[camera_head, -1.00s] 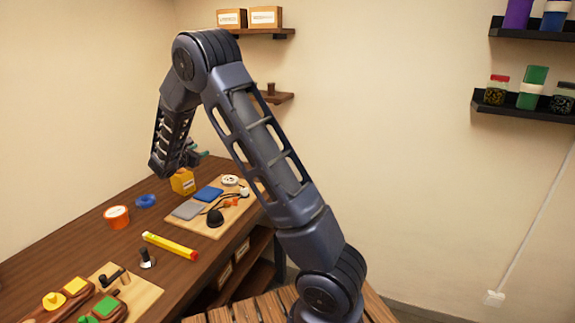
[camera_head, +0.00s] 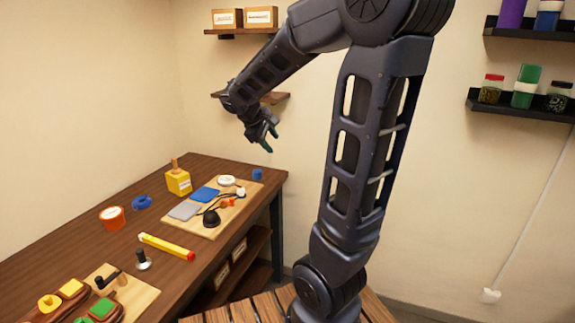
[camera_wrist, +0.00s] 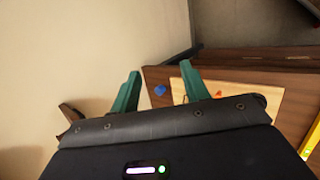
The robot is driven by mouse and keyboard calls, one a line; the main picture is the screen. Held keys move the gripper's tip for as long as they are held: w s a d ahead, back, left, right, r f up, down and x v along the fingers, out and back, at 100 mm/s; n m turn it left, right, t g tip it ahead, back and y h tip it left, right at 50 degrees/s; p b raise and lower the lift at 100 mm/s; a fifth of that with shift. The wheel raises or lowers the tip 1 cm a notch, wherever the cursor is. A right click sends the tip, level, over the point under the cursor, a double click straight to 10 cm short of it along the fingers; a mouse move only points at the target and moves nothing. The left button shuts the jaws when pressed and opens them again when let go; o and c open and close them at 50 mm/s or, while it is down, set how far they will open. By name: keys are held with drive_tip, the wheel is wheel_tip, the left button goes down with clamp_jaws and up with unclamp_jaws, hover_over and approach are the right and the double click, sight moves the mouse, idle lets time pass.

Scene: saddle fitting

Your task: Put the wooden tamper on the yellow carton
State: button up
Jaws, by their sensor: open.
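The yellow carton (camera_head: 179,184) stands on the dark wooden workbench in the head view. The wooden tamper (camera_head: 175,164) appears upright on top of the carton, with its narrow brown handle pointing up. My gripper (camera_head: 267,139) is open and empty, in the air to the right of the carton and higher than it, clear of the tamper. In the wrist view my gripper (camera_wrist: 160,68) shows two green fingers spread apart with nothing between them. I cannot make out the carton or tamper in the wrist view.
A board (camera_head: 226,216) with grey and blue pads and small parts lies right of the carton. A blue tape roll (camera_head: 142,202), an orange roll (camera_head: 111,217) and a yellow tube (camera_head: 167,246) lie nearer. A wall shelf (camera_head: 276,98) is behind my gripper.

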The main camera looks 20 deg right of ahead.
drive_tip(key=s+a+m+t+y, duration=0.1)
drive_tip(key=s+m+y, duration=0.5)
drive_tip(key=s, duration=1.4)
drive_tip(key=a+m, duration=0.1)
drive_tip(key=m, duration=0.1)
drive_tip(key=shift+a+r+m+t+y, duration=0.15)
drive_tip(key=shift+r+m+t+y, duration=0.15)
